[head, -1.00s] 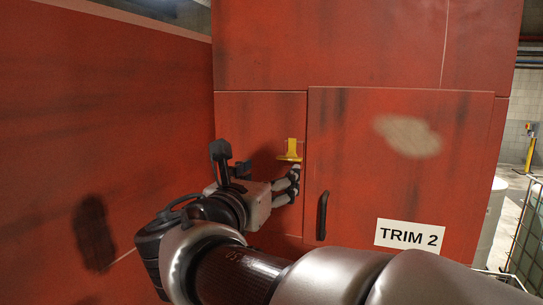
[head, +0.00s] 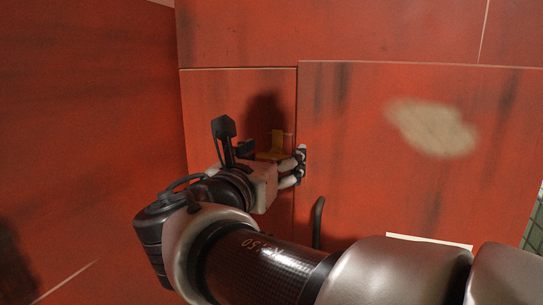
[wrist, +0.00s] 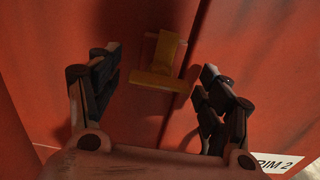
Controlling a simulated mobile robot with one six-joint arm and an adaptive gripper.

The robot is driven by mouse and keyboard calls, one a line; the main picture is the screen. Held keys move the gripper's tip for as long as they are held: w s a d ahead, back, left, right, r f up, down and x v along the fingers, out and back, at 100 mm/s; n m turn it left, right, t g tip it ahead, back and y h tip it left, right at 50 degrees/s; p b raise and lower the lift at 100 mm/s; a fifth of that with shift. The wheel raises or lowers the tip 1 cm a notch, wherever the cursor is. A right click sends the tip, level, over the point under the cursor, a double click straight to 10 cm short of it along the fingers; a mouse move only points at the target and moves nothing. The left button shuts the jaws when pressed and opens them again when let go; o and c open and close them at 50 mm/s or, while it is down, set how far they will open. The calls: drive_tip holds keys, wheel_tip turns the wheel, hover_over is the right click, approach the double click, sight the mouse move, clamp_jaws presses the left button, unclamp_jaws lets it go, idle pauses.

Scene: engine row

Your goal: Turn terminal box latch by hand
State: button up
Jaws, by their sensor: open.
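The yellow latch (head: 276,143) is on the red terminal box, at the seam left of the door. In the head view it is partly hidden behind my gripper (head: 301,165). In the wrist view the latch (wrist: 162,66) is T-shaped, with a crossbar and an upright part. My open gripper (wrist: 160,82) has one finger on each side of it, with visible gaps on both sides. I cannot tell how deep the fingers reach around it. The door (head: 370,190) is closed, with a dark handle (head: 317,222) below and right of the latch.
A red side wall (head: 90,130) stands close on the left. Shadow darkens the panel around the latch.

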drive_tip(key=shift+c, duration=0.6)
drive_tip(key=shift+w, duration=0.15)
drive_tip(key=c, duration=0.4)
clamp_jaws()
